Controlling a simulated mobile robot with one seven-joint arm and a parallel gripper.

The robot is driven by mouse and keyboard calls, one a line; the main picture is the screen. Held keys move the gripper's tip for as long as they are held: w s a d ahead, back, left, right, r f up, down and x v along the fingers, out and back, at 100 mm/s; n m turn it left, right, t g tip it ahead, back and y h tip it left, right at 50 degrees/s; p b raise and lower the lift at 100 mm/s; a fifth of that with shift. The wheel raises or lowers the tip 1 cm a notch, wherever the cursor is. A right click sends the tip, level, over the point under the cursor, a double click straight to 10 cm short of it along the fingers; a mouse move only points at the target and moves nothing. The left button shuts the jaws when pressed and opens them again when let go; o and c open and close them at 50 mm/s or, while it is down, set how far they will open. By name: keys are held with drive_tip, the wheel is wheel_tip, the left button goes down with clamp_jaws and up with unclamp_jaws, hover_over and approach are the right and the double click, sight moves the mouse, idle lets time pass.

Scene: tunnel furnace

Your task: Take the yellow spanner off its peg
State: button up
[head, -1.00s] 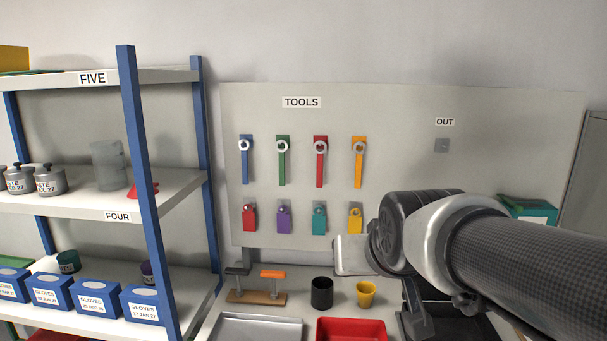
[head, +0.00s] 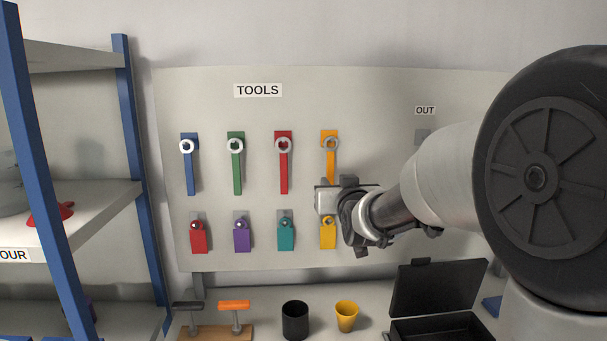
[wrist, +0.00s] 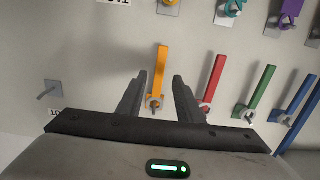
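The yellow spanner (head: 331,165) hangs upright on its peg at the right end of the upper row on the tools board. Its ring is around the peg at the top. My gripper (head: 326,197) is in front of the board and hides the spanner's lower end in the head view. In the wrist view, which is upside down, the yellow spanner (wrist: 162,70) shows between the two open, empty fingers of my gripper (wrist: 160,76). Its ring is near the bases of the fingers in the picture. I cannot tell how far the fingertips are from the board.
The red spanner (head: 284,170) hangs just left, close beside one finger in the wrist view. Green (head: 237,170) and blue (head: 191,170) spanners hang further left. Coloured tags, including a yellow one (head: 328,238), hang below. An empty OUT peg (head: 422,137) is to the right.

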drive_tip(key=w, duration=0.4)
drive_tip(key=shift+w+f, duration=0.35)
drive_tip(key=shift+f, duration=0.05)
drive_tip(key=shift+w+r, duration=0.1)
drive_tip(key=shift+w, duration=0.6)
drive_tip(key=shift+c, duration=0.5)
clamp_jaws()
drive_tip(key=shift+r+b, duration=0.1)
drive_tip(key=shift+b, duration=0.2)
drive_tip(key=shift+r, duration=0.2)
drive_tip(key=shift+s+r+b, duration=0.2)
drive_tip(key=shift+s+b, duration=0.4)
drive_tip(key=shift+s, duration=0.3)
drive_tip(key=shift+s+r+b, duration=0.2)
drive_tip(key=shift+s+b, duration=0.35)
drive_tip(key=shift+s, duration=0.3)
drive_tip(key=b, duration=0.3)
approach(331, 174)
drive_tip(key=shift+s, duration=1.4)
